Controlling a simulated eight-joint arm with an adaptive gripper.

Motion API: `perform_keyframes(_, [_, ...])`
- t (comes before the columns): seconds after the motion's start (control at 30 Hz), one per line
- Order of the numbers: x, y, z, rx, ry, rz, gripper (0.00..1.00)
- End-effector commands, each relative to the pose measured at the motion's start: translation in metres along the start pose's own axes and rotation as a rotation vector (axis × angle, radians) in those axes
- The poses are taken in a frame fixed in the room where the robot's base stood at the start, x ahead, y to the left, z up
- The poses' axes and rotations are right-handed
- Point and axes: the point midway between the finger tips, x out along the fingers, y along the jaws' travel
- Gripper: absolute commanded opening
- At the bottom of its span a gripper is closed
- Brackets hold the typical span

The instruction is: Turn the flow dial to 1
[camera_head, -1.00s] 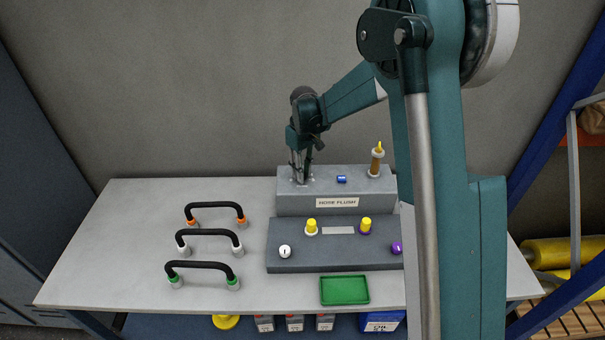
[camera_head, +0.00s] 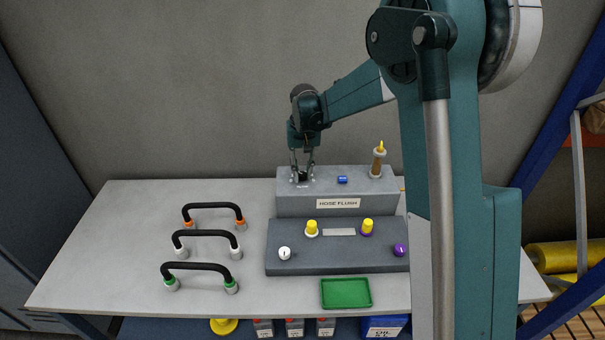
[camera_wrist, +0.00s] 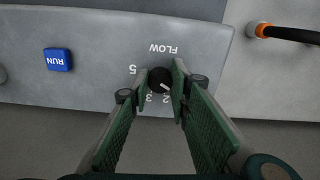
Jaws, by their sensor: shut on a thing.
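The flow dial (camera_wrist: 159,77) is a small black knob with a white pointer mark, on the grey top of the hose flush box (camera_head: 300,207). In the wrist view, upside down, FLOW is printed above it, 5 at its left, and 3 and 2 below it. The pointer slants down and to the right, past the 2 on the side away from the 3. No 1 can be made out; the right finger covers that side. My gripper (camera_head: 302,179) reaches down at the box's left end. In the wrist view my gripper (camera_wrist: 162,82) is shut on the dial, a finger on each side.
A blue RUN button (camera_head: 342,180) and a yellow-tipped post (camera_head: 377,162) stand on the same box. In front lies a dark panel (camera_head: 340,259) with knobs. Black handles (camera_head: 205,232) stand at left, a green tray (camera_head: 346,293) in front.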

Motion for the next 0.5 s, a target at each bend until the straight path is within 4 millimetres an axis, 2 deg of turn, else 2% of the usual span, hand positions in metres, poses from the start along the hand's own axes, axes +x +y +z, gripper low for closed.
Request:
perform_keyframes(0.3, [-0.0004,0.0,-0.0002,0.002,0.0,0.0,0.08])
perform_keyframes(0.33, [-0.0004,0.0,-0.0002,0.002,0.0,0.0,0.21])
perform_keyframes(0.4, [-0.0004,0.0,-0.0001,0.002,0.0,0.0,0.31])
perform_keyframes(0.43, [-0.0003,0.0,-0.0001,0.002,0.0,0.0,0.35])
perform_keyframes(0.5, [-0.0003,0.0,-0.0001,0.002,0.0,0.0,0.35])
